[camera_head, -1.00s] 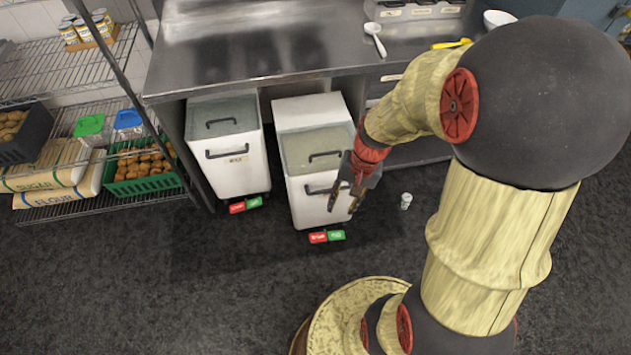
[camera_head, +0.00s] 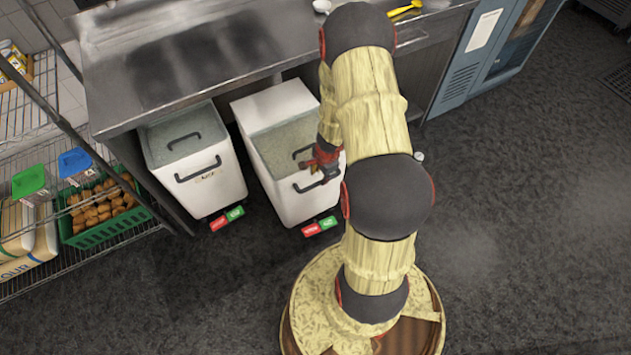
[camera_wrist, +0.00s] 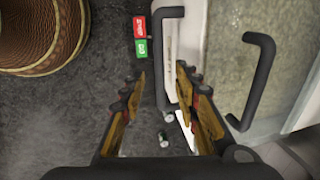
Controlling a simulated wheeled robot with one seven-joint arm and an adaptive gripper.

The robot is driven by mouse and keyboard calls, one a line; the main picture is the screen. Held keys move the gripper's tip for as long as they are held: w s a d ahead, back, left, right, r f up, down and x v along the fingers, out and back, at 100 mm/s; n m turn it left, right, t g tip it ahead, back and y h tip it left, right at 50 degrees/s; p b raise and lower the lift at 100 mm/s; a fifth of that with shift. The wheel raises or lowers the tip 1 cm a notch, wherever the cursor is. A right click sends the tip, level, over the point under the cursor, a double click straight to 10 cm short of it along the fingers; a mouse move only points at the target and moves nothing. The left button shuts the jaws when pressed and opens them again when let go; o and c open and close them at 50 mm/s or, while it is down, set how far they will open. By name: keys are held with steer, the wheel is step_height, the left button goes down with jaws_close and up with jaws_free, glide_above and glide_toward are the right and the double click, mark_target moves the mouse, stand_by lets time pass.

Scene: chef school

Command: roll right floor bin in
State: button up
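The right floor bin (camera_head: 308,204) is a white box with a pale, see-through lid. It stands on the floor, jutting out from under the steel counter farther than the left bin (camera_head: 222,186). A dark bar handle crosses its front, and another sits on its lid. The lid handle (camera_wrist: 262,85) is right of the fingers. I cannot tell whether a finger touches the front handle.
Red and green tabs (camera_head: 320,227) are at the right bin's foot. The steel counter (camera_head: 190,55) overhangs both bins. A wire shelf with a green crate (camera_head: 105,225) stands at left. A small can (camera_head: 418,156) lies on the floor at right. The floor in front is mostly clear.

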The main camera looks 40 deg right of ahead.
mark_target(318, 183)
steer(key=f+b, duration=0.1)
steer(key=f, duration=0.1)
steer(key=f+b, duration=0.1)
steer(key=f, duration=0.1)
steer(key=w+f+b, duration=0.1)
steer(key=f, duration=0.1)
steer(key=shift+w+d+f, duration=0.1)
steer(key=shift+d+f, duration=0.05)
steer(key=shift+f, duration=0.15)
steer(key=shift+c, duration=0.9)
jaws_close()
